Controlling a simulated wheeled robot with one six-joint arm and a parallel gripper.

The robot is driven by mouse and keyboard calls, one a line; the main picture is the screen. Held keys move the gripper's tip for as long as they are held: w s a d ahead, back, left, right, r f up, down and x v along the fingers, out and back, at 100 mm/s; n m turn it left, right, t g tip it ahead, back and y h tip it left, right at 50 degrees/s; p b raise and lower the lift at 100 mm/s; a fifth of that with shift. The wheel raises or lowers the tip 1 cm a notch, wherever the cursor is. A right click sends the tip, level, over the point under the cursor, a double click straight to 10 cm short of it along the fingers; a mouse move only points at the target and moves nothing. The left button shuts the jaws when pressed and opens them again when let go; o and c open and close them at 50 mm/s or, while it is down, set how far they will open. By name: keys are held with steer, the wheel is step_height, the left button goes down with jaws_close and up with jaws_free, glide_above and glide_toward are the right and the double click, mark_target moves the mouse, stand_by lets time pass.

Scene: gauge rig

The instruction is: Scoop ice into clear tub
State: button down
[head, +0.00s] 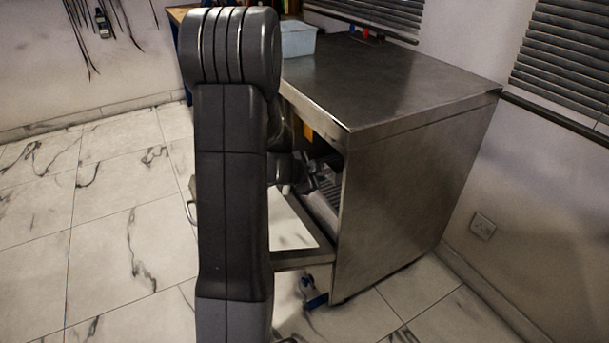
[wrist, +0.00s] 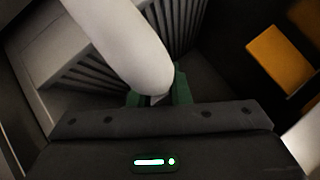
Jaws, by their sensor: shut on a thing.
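My gripper (wrist: 158,98) is shut on a white, rounded, elongated thing (wrist: 120,45), probably the scoop. Its far end runs out of the top of the wrist view, so its full shape is hidden. In the head view my gripper reaches into the open front of the steel cabinet (head: 410,190), and my arm hides much of that opening. A pale bluish box-shaped tub (head: 298,38), perhaps the clear tub, stands on the far left of the cabinet top, its left side hidden by my arm. No ice can be made out in either view.
An open white-lined door or drawer front (head: 292,222) sticks out from the cabinet. Grey ribbed parts (wrist: 85,75) are beside the held thing. An orange block (wrist: 280,58) is at the right of the wrist view. Most of the cabinet top is clear.

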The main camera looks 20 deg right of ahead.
mark_target(331, 175)
steer(key=shift+w+d+f, duration=0.1)
steer(key=shift+d+f, duration=0.4)
steer(key=shift+d, duration=0.55)
steer(key=shift+w+d+f, duration=0.1)
steer(key=shift+d+f, duration=0.4)
steer(key=shift+d, duration=0.6)
steer(key=shift+w+d+f, duration=0.1)
steer(key=shift+d+f, duration=0.4)
steer(key=shift+d, duration=0.55)
steer(key=shift+r, duration=0.1)
